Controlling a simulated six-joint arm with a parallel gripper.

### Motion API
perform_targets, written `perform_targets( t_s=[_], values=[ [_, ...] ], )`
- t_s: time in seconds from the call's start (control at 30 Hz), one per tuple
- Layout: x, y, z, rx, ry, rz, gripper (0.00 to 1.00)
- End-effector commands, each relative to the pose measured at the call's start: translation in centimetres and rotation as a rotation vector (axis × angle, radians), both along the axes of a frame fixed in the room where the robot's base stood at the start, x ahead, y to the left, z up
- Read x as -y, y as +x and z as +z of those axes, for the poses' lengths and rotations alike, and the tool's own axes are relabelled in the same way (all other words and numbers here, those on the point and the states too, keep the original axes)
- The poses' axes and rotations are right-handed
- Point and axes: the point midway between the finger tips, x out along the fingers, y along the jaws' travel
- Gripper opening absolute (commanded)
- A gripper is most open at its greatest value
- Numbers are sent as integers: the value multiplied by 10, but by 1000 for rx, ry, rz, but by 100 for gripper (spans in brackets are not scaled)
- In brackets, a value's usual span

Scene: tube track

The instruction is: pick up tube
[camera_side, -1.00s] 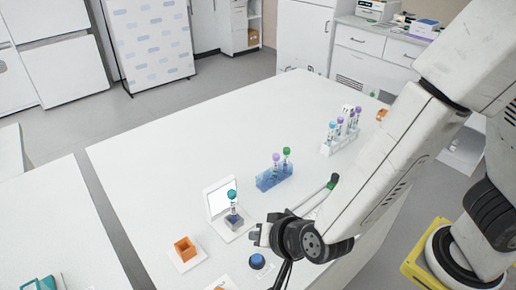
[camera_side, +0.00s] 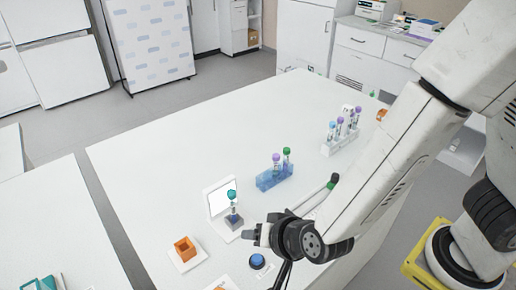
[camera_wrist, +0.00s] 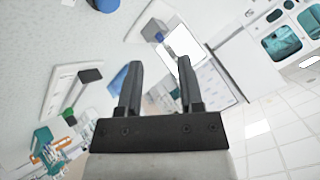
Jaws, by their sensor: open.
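A tube with a teal cap (camera_side: 232,196) stands upright in a small grey holder (camera_side: 234,222) before a lit white panel (camera_side: 221,197). Two tubes, one with a purple cap (camera_side: 276,158) and one with a green cap (camera_side: 287,152), stand in a blue rack (camera_side: 268,181). Several more tubes stand in a white rack (camera_side: 337,147) farther back. My gripper (camera_side: 247,235) is open and empty, just right of and nearer than the grey holder. In the wrist view, my gripper (camera_wrist: 157,63) shows a gap between its fingers, with the lit panel (camera_wrist: 186,42) beyond.
An orange square holder (camera_side: 185,249) on a white base and a blue round button (camera_side: 257,261) are near the table's front. The white table (camera_side: 160,155) is clear at left and back. A white tray with a dark-handled item (camera_wrist: 70,92) shows in the wrist view.

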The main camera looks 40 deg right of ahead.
Motion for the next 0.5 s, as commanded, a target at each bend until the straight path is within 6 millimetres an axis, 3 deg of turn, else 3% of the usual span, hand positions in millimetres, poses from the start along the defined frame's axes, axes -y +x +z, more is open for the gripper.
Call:
perform_targets(
  t_s=[0.27, 0.5],
  values=[
    [-3, 4, 0, -22, 38, -16, 47],
    [-17, 23, 0, -137, 218, -98, 47]
  ],
)
